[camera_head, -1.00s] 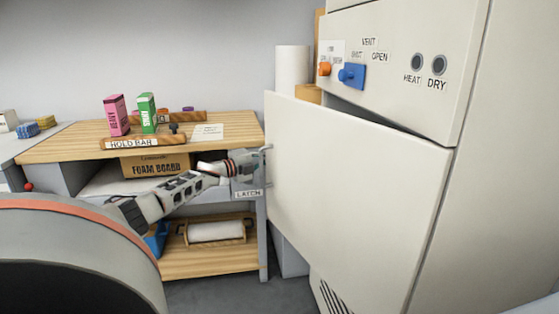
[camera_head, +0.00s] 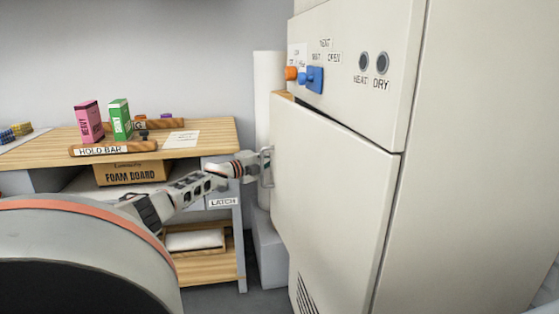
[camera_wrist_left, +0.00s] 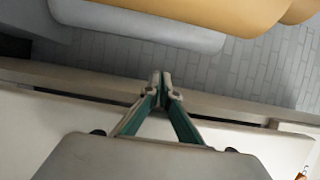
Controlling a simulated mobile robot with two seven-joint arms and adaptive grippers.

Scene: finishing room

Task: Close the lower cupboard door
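The lower cupboard door (camera_head: 330,200) is a cream panel on the tall cabinet at right in the head view. It stands slightly ajar, its left edge a little out from the cabinet front. A grey bar handle (camera_head: 270,178) is on its left edge. My left gripper (camera_head: 261,165) reaches in from the left to this handle. In the left wrist view its fingertips (camera_wrist_left: 161,82) are closed together, and they appear shut on the handle, though the bar is mostly hidden. My right gripper is not in view.
A wooden bench (camera_head: 220,135) with a pink box (camera_head: 88,122) and a green box (camera_head: 121,119) stands left. Grey floor shows between bench and cabinet.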

